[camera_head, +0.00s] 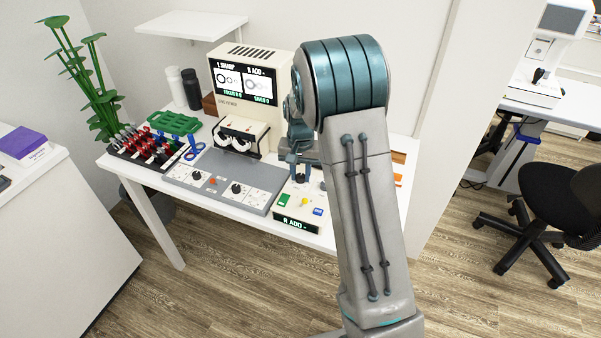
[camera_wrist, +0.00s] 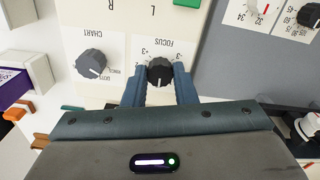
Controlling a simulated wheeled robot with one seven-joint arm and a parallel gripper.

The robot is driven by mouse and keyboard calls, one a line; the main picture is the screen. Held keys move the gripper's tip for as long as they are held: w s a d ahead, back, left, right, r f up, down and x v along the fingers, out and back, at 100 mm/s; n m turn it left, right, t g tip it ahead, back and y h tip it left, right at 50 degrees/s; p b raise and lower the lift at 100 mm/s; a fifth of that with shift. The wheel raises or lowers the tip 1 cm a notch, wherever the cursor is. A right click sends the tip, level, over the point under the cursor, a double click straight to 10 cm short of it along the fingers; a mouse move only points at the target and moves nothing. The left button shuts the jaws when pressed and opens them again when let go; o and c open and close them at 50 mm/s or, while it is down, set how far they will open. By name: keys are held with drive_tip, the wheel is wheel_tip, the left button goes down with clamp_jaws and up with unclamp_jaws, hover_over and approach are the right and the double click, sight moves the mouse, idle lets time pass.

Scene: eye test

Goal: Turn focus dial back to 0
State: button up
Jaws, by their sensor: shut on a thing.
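The focus dial (camera_wrist: 159,71) is a dark knob on a white panel marked FOCUS in the wrist view, with a number scale around it. My gripper (camera_wrist: 160,82) is shut on it, with one blue finger at each side. The dial's pointer is too small to read surely. In the head view my gripper (camera_head: 301,170) is down at the control box (camera_head: 298,219), and I cannot make out the dial there. The monitor (camera_head: 244,83) shows L SHARP, R ADD and small green text that seems to include FOCUS R 0.
A grey CHART dial (camera_wrist: 91,63) sits beside the focus dial in the wrist view. The grey dial panel (camera_head: 225,180) and a white eyepiece unit (camera_head: 239,137) stand left of my gripper. A rack of red-handled items (camera_head: 142,146) and a plant (camera_head: 88,75) are farther left.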

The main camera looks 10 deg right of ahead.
sight(301, 176)
idle(0.4)
drive_tip(key=o, duration=1)
wheel_tip(301, 176, up, 14)
